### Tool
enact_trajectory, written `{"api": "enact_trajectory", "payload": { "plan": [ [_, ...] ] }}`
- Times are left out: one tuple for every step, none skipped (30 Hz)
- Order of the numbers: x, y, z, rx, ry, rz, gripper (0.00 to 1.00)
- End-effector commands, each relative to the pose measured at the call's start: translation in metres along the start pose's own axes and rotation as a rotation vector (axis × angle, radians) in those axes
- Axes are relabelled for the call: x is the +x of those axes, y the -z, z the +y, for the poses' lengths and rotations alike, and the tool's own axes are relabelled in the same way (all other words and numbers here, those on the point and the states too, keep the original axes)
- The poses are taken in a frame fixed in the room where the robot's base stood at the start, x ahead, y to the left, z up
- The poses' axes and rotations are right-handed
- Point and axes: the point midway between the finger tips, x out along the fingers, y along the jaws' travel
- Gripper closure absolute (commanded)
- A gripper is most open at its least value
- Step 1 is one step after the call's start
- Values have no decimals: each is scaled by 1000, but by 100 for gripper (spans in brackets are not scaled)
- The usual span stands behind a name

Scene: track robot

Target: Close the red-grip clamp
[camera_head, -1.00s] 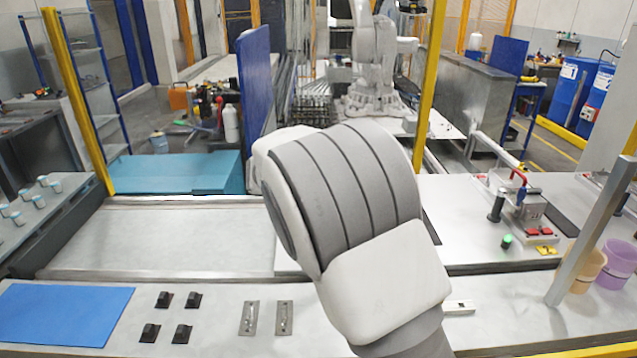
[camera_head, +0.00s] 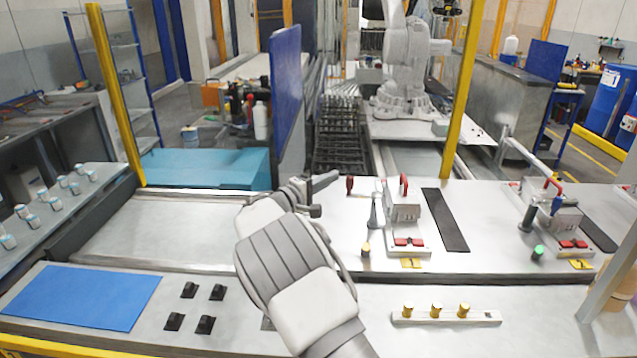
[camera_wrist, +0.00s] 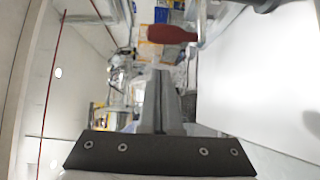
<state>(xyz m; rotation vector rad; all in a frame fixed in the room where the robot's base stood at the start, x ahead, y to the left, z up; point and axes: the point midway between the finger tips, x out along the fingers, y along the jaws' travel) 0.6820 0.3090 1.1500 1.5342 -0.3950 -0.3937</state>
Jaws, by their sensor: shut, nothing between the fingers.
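The clamp's red grip (camera_head: 349,185) sticks out to the left of its grey upright body (camera_head: 376,211), beside a grey fixture block (camera_head: 403,213) on the light bench. My gripper (camera_head: 337,177) is just left of the red grip in the head view and points toward it. In the wrist view the red grip (camera_wrist: 172,34) lies across the top, ahead of my gripper (camera_wrist: 161,73). The fingers are together and empty. They look apart from the grip, though the exact distance is hard to tell. The arm covers part of the bench to the left.
A second fixture (camera_head: 565,222) with a dark-grip clamp (camera_head: 527,217) stands at right. A rail with brass-coloured pegs (camera_head: 446,318) lies in front. A yellow post (camera_head: 460,90) rises behind.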

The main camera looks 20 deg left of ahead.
Motion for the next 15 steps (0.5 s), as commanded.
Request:
{"api": "enact_trajectory", "payload": {
  "plan": [
    [13,-1,2,0,-1,-4,100],
    [20,-1,2,0,-1,-3,100],
    [29,-1,2,1,0,-3,100],
    [36,-2,2,0,0,-4,100],
    [32,-2,2,-1,1,0,100],
    [27,-5,2,-2,2,1,100],
    [25,-8,2,-2,2,0,100],
    [23,-11,2,-2,1,1,100],
    [20,-13,2,-2,1,1,100],
    [19,-16,2,-1,2,1,100],
    [17,-18,2,-1,2,1,100],
    [15,-21,1,-2,2,0,100],
    [14,-22,1,-1,2,0,100],
    [13,-24,1,-2,2,0,100],
    [11,-26,1,-2,1,0,100]
  ]
}}
